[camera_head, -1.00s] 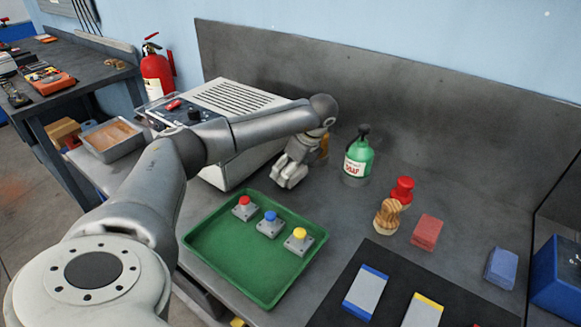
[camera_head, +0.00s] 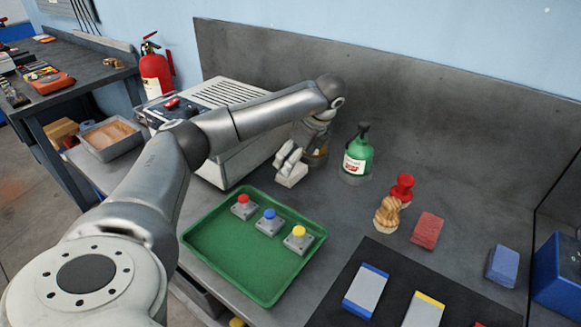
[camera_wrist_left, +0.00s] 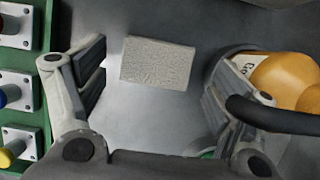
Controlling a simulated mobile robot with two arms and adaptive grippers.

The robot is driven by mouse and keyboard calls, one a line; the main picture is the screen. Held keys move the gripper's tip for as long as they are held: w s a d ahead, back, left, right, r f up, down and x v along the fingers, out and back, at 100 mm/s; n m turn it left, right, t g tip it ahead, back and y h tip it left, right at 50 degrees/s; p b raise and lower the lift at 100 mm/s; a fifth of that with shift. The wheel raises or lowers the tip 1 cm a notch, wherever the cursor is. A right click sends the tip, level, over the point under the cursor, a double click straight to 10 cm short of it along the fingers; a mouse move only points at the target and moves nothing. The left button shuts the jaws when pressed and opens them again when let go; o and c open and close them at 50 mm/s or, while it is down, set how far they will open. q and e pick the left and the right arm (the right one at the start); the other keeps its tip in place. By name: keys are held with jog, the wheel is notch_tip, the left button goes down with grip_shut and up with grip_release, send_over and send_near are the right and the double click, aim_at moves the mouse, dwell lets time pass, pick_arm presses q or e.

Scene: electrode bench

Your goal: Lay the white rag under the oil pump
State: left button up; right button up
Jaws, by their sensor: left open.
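My left gripper (camera_head: 301,158) is open and empty, just above and behind the rag. A green bottle with a black top (camera_head: 357,160), possibly the oil pump, stands upright to the right. A yellow-orange bottle (camera_wrist_left: 287,80) is close beside my right-hand finger in the wrist view; my gripper mostly hides it in the head view. My right gripper is not in view.
The green tray (camera_head: 187,238) holds red, blue and yellow button boxes. A large vented box (camera_head: 225,165) stands behind my arm. Wooden and red stamps (camera_head: 387,215), a red block (camera_head: 427,231) and a blue block (camera_head: 502,267) stand right. Bench behind the green bottle is clear up to the backboard.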

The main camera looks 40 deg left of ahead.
pick_arm(q)
jog(key=v, duration=0.7)
jog(key=shift+r, duration=0.2)
jog(key=shift+d, duration=0.15)
